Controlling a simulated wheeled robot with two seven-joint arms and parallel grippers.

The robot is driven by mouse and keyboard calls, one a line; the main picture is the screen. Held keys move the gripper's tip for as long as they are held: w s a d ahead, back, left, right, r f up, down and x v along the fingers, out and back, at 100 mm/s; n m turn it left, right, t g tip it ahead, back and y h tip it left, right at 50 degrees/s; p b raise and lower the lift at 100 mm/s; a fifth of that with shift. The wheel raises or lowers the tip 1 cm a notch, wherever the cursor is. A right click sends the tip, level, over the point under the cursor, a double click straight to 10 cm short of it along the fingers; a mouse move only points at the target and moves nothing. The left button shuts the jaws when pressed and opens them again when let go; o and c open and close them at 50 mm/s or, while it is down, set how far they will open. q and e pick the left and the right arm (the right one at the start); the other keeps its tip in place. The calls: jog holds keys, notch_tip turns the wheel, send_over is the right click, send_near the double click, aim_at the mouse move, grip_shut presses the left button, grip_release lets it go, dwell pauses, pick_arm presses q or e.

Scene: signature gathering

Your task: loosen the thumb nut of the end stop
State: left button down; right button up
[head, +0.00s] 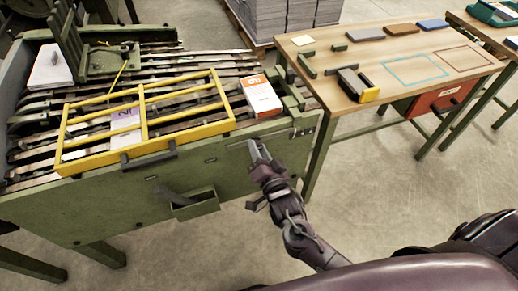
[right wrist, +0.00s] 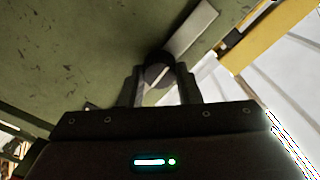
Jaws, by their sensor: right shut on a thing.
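My right gripper (head: 257,152) is at the green front face of the machine, just below its top right corner. In the right wrist view its two fingers (right wrist: 159,82) stand on either side of a dark round knob, the thumb nut (right wrist: 157,70), and are shut on it. A pale flat bar lies beside the nut. In the head view the nut is hidden by the gripper. The green end stop (head: 291,102) sits at the right end of the machine bed, next to an orange and white packet (head: 262,98). My left gripper is not in view.
A yellow frame (head: 222,97) lies over the machine's slatted bed (head: 185,62), with a lilac-labelled packet (head: 125,127) inside it. A small green tray (head: 193,203) juts from the front face. A wooden table (head: 430,95) with tools stands at the right. Open floor lies in front.

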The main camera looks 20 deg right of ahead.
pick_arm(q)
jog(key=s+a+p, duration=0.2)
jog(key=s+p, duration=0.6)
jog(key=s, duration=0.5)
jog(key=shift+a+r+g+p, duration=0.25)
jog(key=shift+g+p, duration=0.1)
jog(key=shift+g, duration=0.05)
pick_arm(e)
jog(key=shift+n, duration=8.6)
jog(key=o, duration=1)
jog(key=shift+c, duration=0.2)
jog(key=s, duration=0.7)
jog(key=shift+s, duration=0.4)
